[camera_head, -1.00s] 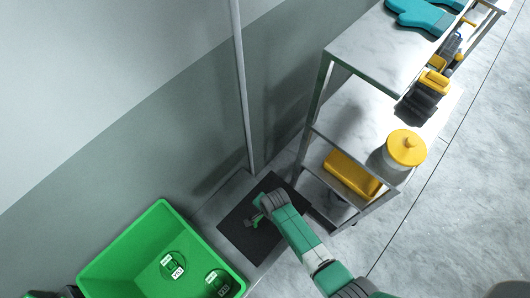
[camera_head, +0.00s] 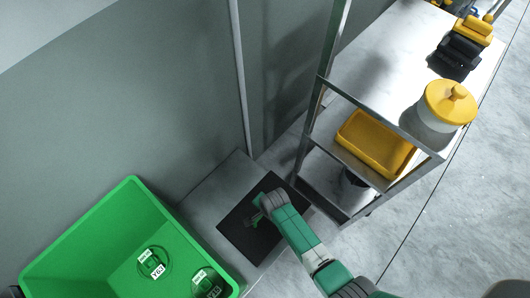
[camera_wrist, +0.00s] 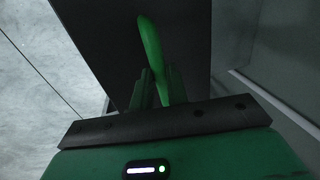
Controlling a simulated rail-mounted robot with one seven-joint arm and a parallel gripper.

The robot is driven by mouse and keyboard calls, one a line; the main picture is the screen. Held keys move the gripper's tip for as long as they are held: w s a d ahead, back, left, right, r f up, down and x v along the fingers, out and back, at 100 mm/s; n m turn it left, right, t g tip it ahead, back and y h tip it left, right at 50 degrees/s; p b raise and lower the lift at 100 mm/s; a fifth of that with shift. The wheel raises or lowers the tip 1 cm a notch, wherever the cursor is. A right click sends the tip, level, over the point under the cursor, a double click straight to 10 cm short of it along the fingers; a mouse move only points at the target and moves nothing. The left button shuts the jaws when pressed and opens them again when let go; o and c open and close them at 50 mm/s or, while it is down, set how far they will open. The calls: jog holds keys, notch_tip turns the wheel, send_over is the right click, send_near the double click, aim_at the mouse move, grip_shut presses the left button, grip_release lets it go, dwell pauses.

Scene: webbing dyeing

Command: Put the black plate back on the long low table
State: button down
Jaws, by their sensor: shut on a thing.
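The black plate (camera_head: 238,236) is a flat dark square with a green handle on it. My gripper (camera_head: 258,214) is shut on the green handle, which also shows between the fingers in the wrist view (camera_wrist: 150,40). The plate appears over the right end of the long low table (camera_head: 207,191), a grey surface along the wall. I cannot tell whether the plate touches the table or hangs just above it. My wrist hides part of the plate's right side.
A green crate (camera_head: 85,232) with labelled round items stands left of the plate. Right of it is a metal shelf rack with a yellow tray (camera_head: 376,143) and a yellow-lidded jar (camera_head: 447,107). A thin pole (camera_head: 240,80) runs down the wall behind. Grey table surface is bare between crate and plate.

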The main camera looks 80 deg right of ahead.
aim_at(265, 218)
notch_tip(265, 218, down, 11)
jog(key=b, duration=1)
jog(key=shift+f+b, duration=0.2)
jog(key=shift+b, duration=0.15)
jog(key=c, duration=1.3)
grip_release()
jog(key=shift+d, duration=0.1)
jog(key=r+p, duration=0.1)
jog(key=r, duration=0.1)
jog(key=s+r+p, duration=0.1)
jog(key=r+p, duration=0.1)
jog(key=r, duration=0.1)
jog(key=a+r+p, duration=0.1)
jog(key=r, duration=0.1)
jog(key=shift+s+r+p, duration=0.15)
jog(key=shift+r+p, duration=0.15)
jog(key=shift+r, duration=0.1)
